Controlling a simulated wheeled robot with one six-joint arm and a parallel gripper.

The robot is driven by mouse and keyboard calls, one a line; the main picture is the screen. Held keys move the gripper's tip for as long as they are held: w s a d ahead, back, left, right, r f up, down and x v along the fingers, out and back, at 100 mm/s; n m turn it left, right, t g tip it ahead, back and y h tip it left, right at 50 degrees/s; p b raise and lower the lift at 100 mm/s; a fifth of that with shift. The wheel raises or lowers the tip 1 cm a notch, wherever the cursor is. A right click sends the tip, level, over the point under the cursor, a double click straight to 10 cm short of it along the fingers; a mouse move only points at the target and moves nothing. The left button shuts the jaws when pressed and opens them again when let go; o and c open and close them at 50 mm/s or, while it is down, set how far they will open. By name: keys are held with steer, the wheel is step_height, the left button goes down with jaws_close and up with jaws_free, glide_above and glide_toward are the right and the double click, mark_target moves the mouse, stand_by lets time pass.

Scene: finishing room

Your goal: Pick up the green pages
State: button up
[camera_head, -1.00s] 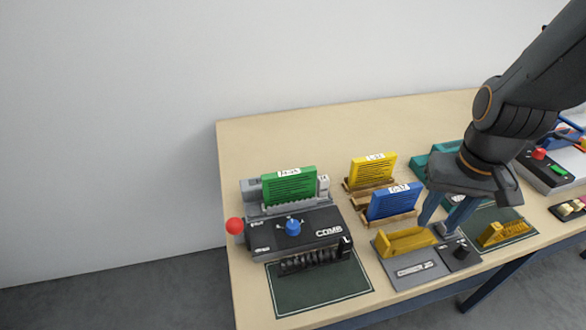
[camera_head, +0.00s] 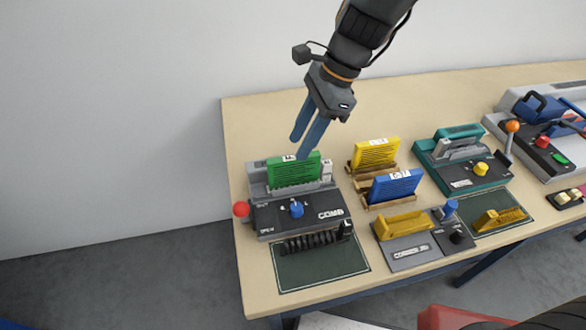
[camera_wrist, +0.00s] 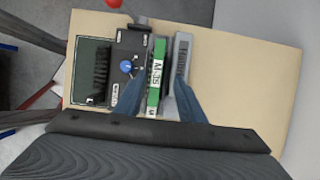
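The green pages (camera_head: 294,170) stand upright in the grey and black comb machine (camera_head: 300,212) at the left of the table, with a white label on their top edge. In the wrist view the green pages (camera_wrist: 156,75) lie between my two blue fingers, which are apart. My gripper (camera_head: 303,147) is above and just behind the pages in the head view, pointing down at them. It is open and empty. Whether a finger touches the pages cannot be told.
Yellow pages (camera_head: 375,153) and blue pages (camera_head: 395,186) stand in wooden holders to the right. A teal machine (camera_head: 462,178) is farther right. A red knob (camera_head: 241,209) sticks out at the comb machine's left. A dark mat (camera_head: 320,268) lies in front.

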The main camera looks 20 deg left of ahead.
mark_target(294, 184)
steer(key=x, duration=0.1)
steer(key=p+x, duration=0.1)
steer(key=x, duration=0.2)
steer(key=shift+s+d, duration=0.15)
steer(key=shift+s, duration=0.2)
steer(key=shift+a+f+p, duration=0.2)
steer(key=shift+f+p, duration=0.1)
steer(key=shift+f, duration=0.4)
steer(key=shift+f, duration=0.25)
jaws_close()
